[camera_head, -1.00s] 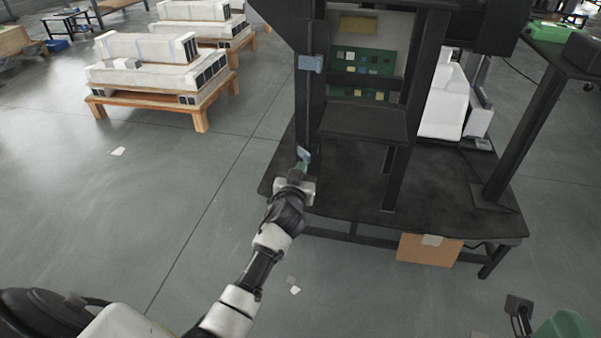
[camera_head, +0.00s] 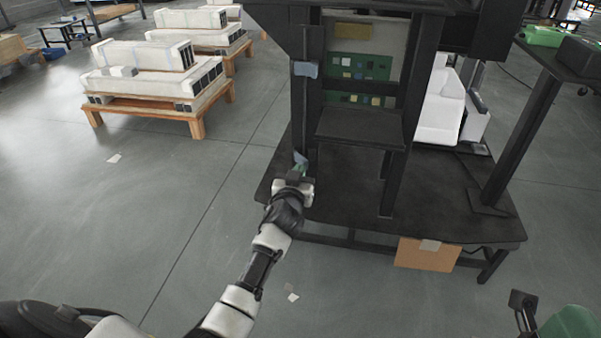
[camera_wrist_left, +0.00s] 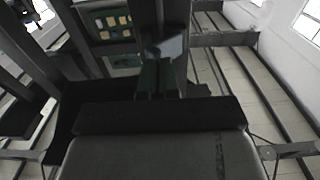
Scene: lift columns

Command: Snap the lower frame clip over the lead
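The lower frame clip (camera_head: 301,158) is a small blue-grey piece low on the black left post of the station. A like-coloured upper clip (camera_head: 306,69) sits higher on the same post. My left gripper (camera_head: 299,170) is right at the lower clip, its green fingertips at or against it. In the left wrist view the green fingers (camera_wrist_left: 158,78) are close together, with the grey clip (camera_wrist_left: 172,47) just beyond them. I cannot tell if they grip it. I cannot make out the lead at the clip.
The black station base (camera_head: 450,205) spreads right of the post, with a dark shelf (camera_head: 360,127) and a green circuit panel (camera_head: 360,68) above. A cardboard box (camera_head: 428,254) is under its front edge. Wooden pallets (camera_head: 160,105) stand back left. The left floor is mostly clear.

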